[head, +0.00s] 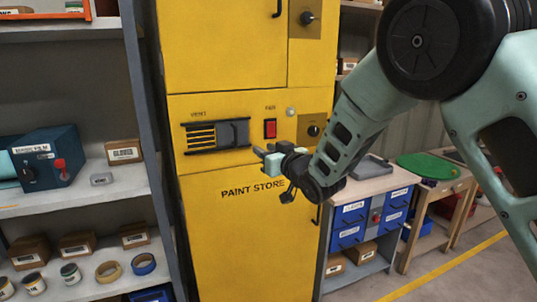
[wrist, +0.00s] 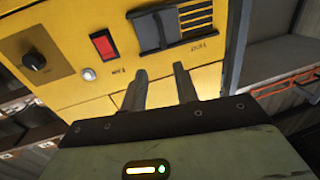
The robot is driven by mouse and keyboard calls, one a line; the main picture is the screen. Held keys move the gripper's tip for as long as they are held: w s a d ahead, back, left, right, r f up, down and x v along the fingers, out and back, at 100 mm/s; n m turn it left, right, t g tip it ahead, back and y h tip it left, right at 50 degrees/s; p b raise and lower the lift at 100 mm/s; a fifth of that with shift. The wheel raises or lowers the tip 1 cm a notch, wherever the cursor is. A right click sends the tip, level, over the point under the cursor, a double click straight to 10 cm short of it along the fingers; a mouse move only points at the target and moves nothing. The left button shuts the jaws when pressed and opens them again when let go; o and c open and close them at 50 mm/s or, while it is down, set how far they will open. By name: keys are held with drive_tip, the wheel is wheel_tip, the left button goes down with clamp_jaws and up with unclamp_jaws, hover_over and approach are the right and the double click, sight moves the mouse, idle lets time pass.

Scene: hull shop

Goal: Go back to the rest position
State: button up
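My gripper (head: 268,160) is raised in front of the yellow paint store cabinet (head: 240,240), level with its vent and fan panel. In the wrist view its two fingers (wrist: 160,88) stand apart with only the yellow panel behind them, so it is open and empty. The vent slider (head: 234,133) sits at the right of its slots in the head view. The red fan switch (head: 270,128) is right of the vent; it also shows in the wrist view (wrist: 103,44). The fingertips appear apart from the panel, though the exact gap is hard to tell.
A grey shelf (head: 125,182) with boxes, tape rolls and a blue masking film dispenser (head: 48,158) stands left of the cabinet. A workbench (head: 372,184) with blue drawers stands to the right. Floor with a yellow line (head: 450,267) is clear at the lower right.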

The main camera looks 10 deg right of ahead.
idle(0.3)
drive_tip(key=s+d+f+g+h, duration=0.2)
drive_tip(key=s+g, duration=0.3)
drive_tip(key=s, duration=1)
drive_tip(key=s+d+f+n+g+h, duration=0.1)
drive_tip(key=s+d+f+g+h, duration=0.2)
drive_tip(key=s, duration=1.2)
drive_tip(key=s+d+f+n+g+h, duration=0.1)
drive_tip(key=s+g, duration=0.6)
drive_tip(key=s, duration=0.8)
wheel_tip(320, 180, down, 2)
drive_tip(key=shift+s+d+f+g+h, duration=0.2)
drive_tip(key=shift+d+g+h, duration=0.2)
drive_tip(key=shift+d+h, duration=0.55)
